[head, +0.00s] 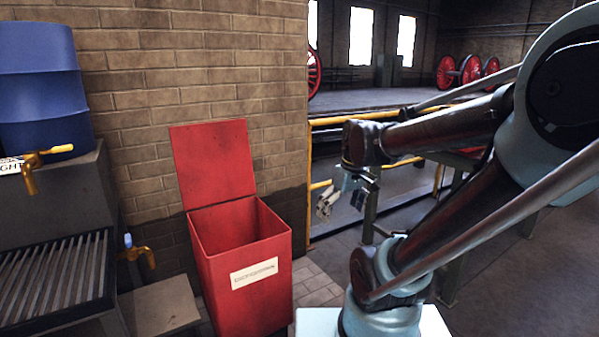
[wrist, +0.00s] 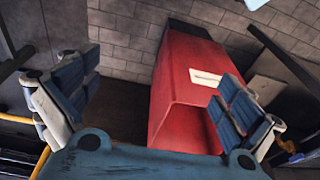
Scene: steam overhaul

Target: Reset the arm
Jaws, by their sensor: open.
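My arm reaches in from the right in the head view, bent at the elbow. My gripper (head: 342,199) hangs at its end, to the right of the red bin and apart from it. In the wrist view my gripper (wrist: 150,100) has its two blue-padded fingers spread wide, with nothing between them. The red bin (head: 246,292) stands on the floor against the brick wall with its lid (head: 213,162) raised. The bin also shows beyond the fingers in the wrist view (wrist: 185,85). Its inside is mostly hidden.
A yellow railing (head: 325,121) and a green-legged table (head: 456,235) are behind my arm. Red wheels (head: 470,70) stand far back. Open floor lies at lower right.

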